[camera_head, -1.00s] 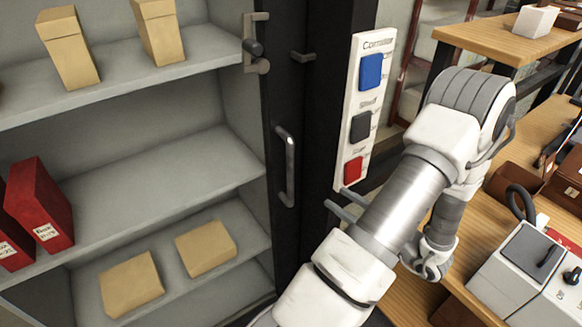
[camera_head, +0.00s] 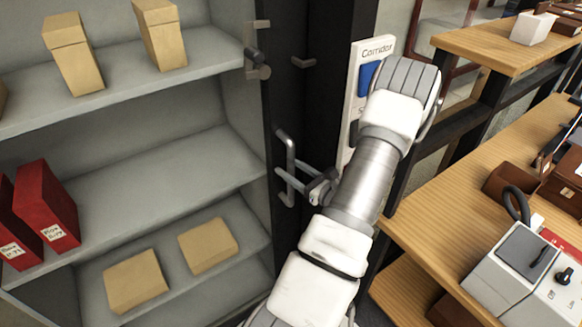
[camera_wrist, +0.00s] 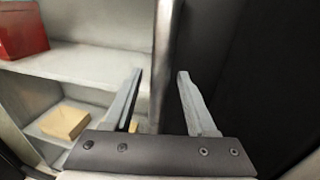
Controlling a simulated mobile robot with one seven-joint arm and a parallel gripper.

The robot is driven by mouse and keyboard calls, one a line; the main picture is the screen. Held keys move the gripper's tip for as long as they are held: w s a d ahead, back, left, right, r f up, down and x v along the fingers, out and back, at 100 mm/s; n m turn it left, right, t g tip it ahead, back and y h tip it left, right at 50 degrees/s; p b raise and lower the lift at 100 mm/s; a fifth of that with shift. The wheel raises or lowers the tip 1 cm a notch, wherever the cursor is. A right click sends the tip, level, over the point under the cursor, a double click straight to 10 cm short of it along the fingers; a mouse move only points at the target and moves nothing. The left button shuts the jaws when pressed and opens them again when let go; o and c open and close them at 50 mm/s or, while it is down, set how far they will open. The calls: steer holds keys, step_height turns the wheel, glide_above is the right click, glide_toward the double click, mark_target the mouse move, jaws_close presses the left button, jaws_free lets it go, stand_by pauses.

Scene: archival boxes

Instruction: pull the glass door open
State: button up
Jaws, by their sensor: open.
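The glass door's dark frame (camera_head: 283,85) runs upright along the right side of a grey cabinet; the glass itself is hard to make out. A grey vertical bar handle (camera_head: 290,150) is on this frame. My gripper (camera_head: 290,171) is at the handle's lower half, coming from the right, with its fingers open. In the wrist view the handle (camera_wrist: 164,50) stands upright between the two open fingertips of my gripper (camera_wrist: 159,73). I cannot tell whether either finger touches it. The door looks closed.
Tan boxes (camera_head: 136,281) and red boxes (camera_head: 46,207) are on the cabinet shelves. A latch (camera_head: 257,50) is above the handle. A white switch panel (camera_head: 373,48) is behind my arm. A wooden desk (camera_head: 440,215) with a grey device (camera_head: 525,260) is at right.

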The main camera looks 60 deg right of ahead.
steer(key=shift+w, duration=0.1)
jaws_close()
stand_by(1.4)
